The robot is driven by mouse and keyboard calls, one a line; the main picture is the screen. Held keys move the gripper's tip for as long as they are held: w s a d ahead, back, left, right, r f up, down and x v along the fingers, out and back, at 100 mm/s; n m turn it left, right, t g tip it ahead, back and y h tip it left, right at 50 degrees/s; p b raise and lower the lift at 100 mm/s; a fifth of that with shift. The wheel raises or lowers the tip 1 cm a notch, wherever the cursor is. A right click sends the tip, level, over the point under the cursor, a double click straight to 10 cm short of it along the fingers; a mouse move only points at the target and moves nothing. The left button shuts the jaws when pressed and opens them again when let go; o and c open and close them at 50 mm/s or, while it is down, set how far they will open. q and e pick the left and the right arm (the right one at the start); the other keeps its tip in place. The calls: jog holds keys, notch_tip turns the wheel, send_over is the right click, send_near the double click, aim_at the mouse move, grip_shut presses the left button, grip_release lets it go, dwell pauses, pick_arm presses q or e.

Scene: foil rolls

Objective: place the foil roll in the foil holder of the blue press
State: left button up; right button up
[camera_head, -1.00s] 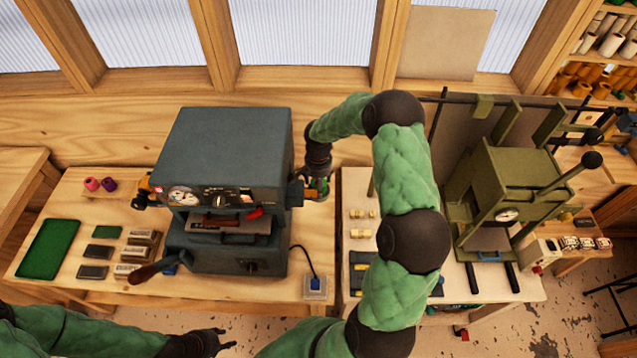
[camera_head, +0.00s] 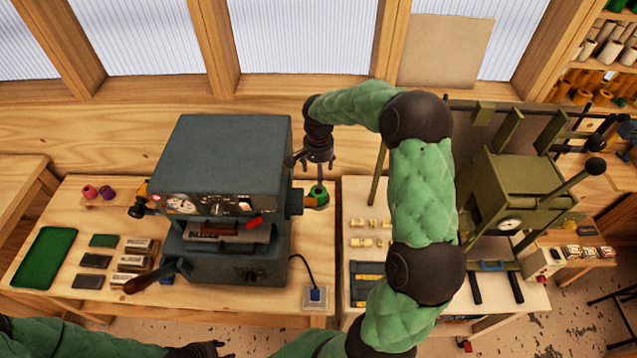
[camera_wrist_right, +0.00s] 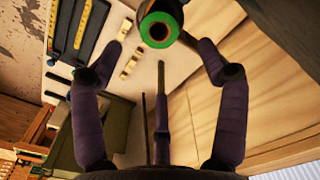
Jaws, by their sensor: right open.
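The blue press (camera_head: 222,170) is a dark blue-grey box machine on the left wooden bench. A green foil roll (camera_head: 318,197) stands beside its right side. The roll's ring-shaped end with an orange-brown core shows at the top of the right wrist view (camera_wrist_right: 160,27). My right gripper (camera_head: 320,172) is above the roll, fingers pointing down and apart. Its spread fingers also show in the wrist view (camera_wrist_right: 159,48), with nothing held between them. Whether the roll sits on a holder is too small to tell. My left gripper (camera_head: 205,350) is at the bottom edge, partly cut off.
An olive-green press (camera_head: 510,190) stands on the right bench. Pink and purple rolls (camera_head: 97,191) sit at the left. A green tray (camera_head: 45,257) and several type blocks lie on the left bench.

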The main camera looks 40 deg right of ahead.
jog(key=shift+r, duration=1.05)
